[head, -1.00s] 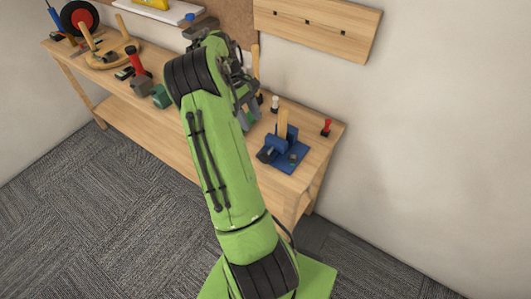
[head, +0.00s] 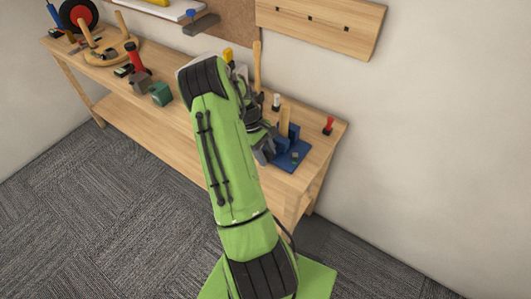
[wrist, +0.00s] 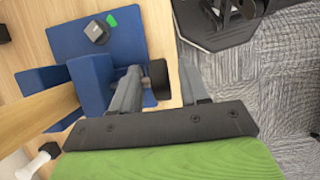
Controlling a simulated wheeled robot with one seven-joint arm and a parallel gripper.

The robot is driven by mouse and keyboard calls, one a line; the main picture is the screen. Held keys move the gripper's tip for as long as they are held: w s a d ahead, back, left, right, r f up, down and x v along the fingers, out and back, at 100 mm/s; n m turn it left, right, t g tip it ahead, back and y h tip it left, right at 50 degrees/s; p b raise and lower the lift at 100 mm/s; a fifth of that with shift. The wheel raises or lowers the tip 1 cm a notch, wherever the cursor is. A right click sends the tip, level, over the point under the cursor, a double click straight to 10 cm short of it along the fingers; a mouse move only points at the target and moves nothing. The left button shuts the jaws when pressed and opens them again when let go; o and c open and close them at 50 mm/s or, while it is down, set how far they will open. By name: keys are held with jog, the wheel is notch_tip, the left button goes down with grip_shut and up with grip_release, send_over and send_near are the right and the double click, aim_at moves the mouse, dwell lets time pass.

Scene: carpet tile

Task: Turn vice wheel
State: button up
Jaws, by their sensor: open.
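The blue vice (head: 296,160) stands on the right end of the workbench, with a light wooden piece upright in its jaws. In the wrist view the vice (wrist: 90,85) fills the left half, and the wooden piece (wrist: 35,110) juts to the left. The dark vice wheel (wrist: 158,80) sticks out at the vice's right side. My gripper (wrist: 162,75) is open, with one finger on each side of the wheel; whether either finger touches it I cannot tell. In the head view my gripper (head: 264,151) is at the vice's left side, and the wheel is hidden.
The bench (head: 318,165) also carries a red-handled tool (head: 328,126), a small white-topped item (head: 276,102) and a green block (head: 161,94). A grey and green piece (wrist: 97,32) lies on the vice base. Carpet floor (head: 110,190) is open in front.

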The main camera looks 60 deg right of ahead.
grip_shut()
jog(key=shift+r+g, duration=0.1)
jog(key=shift+g, duration=0.2)
jog(key=shift+w+g+p, duration=0.2)
jog(key=shift+g+p, duration=0.6)
jog(key=shift+g, duration=0.1)
jog(key=shift+w+d+g+y, duration=0.15)
jog(key=shift+g+y, duration=0.15)
jog(key=shift+g, duration=0.3)
jog(key=g, duration=0.1)
jog(key=g+b, duration=0.1)
jog(key=shift+w+f+g+y, duration=0.2)
jog(key=shift+f+g+y, duration=0.1)
jog(key=shift+f+g, duration=0.1)
jog(key=shift+g+b, duration=0.6)
jog(key=shift+b, duration=0.05)
jog(key=shift+r, duration=0.1)
